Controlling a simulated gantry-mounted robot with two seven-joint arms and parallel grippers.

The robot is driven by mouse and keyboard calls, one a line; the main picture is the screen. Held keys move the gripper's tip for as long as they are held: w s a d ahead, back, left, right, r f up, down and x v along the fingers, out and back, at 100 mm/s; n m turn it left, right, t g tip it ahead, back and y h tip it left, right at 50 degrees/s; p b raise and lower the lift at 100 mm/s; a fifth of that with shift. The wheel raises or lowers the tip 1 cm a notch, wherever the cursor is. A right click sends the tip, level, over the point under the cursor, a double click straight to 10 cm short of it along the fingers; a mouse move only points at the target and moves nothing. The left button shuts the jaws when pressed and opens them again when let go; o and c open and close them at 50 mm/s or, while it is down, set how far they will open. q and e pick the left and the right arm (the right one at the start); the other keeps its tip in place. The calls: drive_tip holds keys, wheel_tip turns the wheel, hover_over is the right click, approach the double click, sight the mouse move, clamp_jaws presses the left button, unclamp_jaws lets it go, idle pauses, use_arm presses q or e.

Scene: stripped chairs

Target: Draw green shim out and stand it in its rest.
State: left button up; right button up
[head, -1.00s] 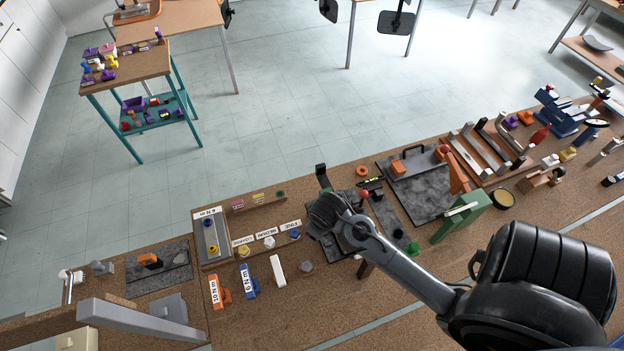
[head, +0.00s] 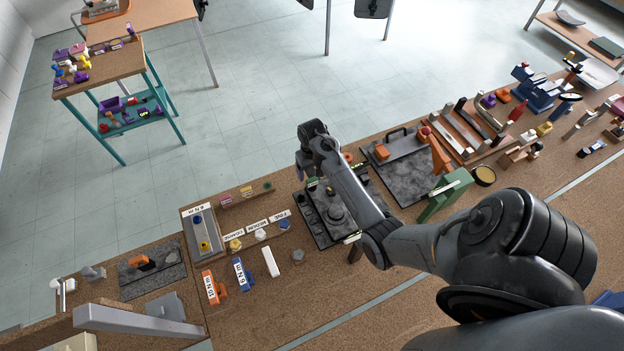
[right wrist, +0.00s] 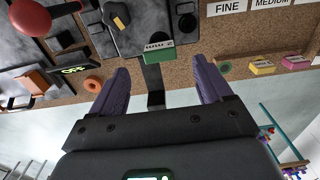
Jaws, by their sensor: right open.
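A small green block with a white label (right wrist: 159,54), which looks like the green shim, sits at the edge of a dark grey plate (right wrist: 130,38) in the right wrist view. A black upright strip (right wrist: 154,82) stands beside it. My right gripper (right wrist: 160,84) is open and empty, its two purple fingers either side of the strip and just short of the green block. In the head view the right gripper (head: 305,170) is above the far edge of the dark plate (head: 322,228), and my arm hides part of it. I cannot tell which part is the rest. My left gripper is not in view.
A red ball knob (right wrist: 30,17) and an orange ring (right wrist: 93,84) are near the gripper. A green bracket (head: 446,194) and a grey tray (head: 402,172) stand to the right.

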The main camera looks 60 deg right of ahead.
sight(312, 179)
drive_tip(key=shift+f, duration=4)
drive_tip(key=shift+c, duration=0.2)
clamp_jaws()
drive_tip(key=shift+r+p, duration=0.6)
drive_tip(key=shift+p, duration=0.3)
